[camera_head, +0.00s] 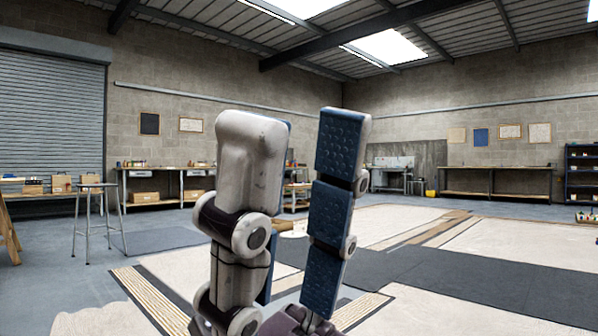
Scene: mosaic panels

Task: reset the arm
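My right gripper (297,124) stands large in the middle of the head view, its fingers pointing up. One finger is pale grey with worn joints. The other shows dark blue studded pads. There is a wide gap between the fingertips, so it is open, and I see nothing held between them. The room shows through the gap. The base of the gripper and the rest of the arm are cut off by the bottom edge. My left gripper is not in view.
A metal stool (97,222) stands at left. Workbenches (160,170) line the back wall, and another bench (500,194) and a shelf (582,178) stand at right. A dark floor strip (470,275) crosses pale mosaic panels (385,222). The floor at right looks open.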

